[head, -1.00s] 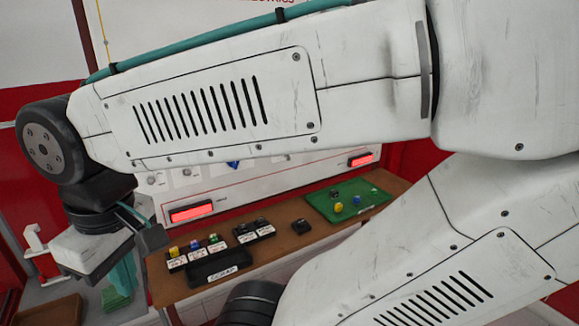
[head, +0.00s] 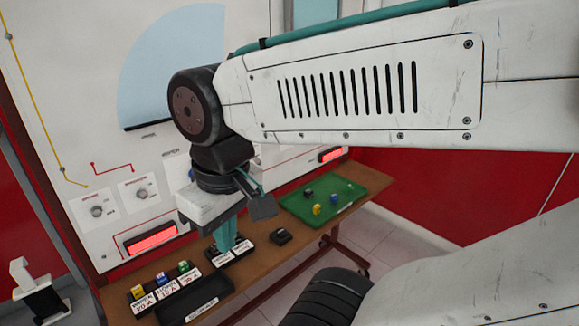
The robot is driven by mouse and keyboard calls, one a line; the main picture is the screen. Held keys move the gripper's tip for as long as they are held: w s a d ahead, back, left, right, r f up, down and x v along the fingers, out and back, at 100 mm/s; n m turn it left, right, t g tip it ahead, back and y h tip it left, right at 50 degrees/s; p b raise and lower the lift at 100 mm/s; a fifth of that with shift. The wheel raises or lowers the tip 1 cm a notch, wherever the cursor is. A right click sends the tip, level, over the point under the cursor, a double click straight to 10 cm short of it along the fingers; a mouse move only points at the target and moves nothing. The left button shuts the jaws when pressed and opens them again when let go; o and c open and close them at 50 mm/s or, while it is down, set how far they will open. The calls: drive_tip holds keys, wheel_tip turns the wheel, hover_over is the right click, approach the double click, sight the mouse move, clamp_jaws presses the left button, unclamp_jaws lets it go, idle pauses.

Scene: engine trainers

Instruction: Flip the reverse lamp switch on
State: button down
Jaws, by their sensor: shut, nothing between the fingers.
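Two small round switches show on the white trainer panel (head: 70,130), a left one (head: 97,211) and a right one (head: 142,193), each on a white plate. Their labels are too small to read, so I cannot tell whether either is the reverse lamp switch or how it is set. My gripper (head: 226,246) points down with its teal fingers shut and empty, in front of the panel and to the right of both switches. Its fingertips appear over the far part of the brown bench. My gripper and arm hide part of the panel.
Two lit red displays (head: 151,238) sit low on the panel. The brown bench (head: 262,262) holds labelled blocks with coloured parts (head: 161,279), a black tray (head: 197,297) and a green mat (head: 337,205) with small parts. A black-and-white stand (head: 38,296) is at lower left.

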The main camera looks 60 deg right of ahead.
drive_tip(key=shift+d, duration=0.15)
drive_tip(key=w+f+m+y, duration=0.4)
drive_tip(key=w+m+y, duration=0.7)
drive_tip(key=w+m, duration=0.25)
drive_tip(key=w+d+f+m+t+y, duration=0.2)
drive_tip(key=w+d+f+m+t, duration=0.1)
drive_tip(key=w+d+m+t, duration=0.55)
drive_tip(key=s+d+f+m+t+h, duration=0.1)
drive_tip(key=d+f+m+h, duration=0.3)
drive_tip(key=d, duration=0.5)
drive_tip(key=s+d+f+m+t+h, duration=0.2)
drive_tip(key=d+f+m+t+h, duration=0.2)
drive_tip(key=d+m, duration=0.5)
drive_tip(key=s+d+f+m+t+h, duration=0.1)
drive_tip(key=d+f+m+t+h, duration=0.2)
drive_tip(key=d+m+h, duration=0.3)
drive_tip(key=d+f+m, duration=0.1)
drive_tip(key=d, duration=0.2)
drive_tip(key=shift+s+d+f+h, duration=0.3)
drive_tip(key=shift+f, duration=0.05)
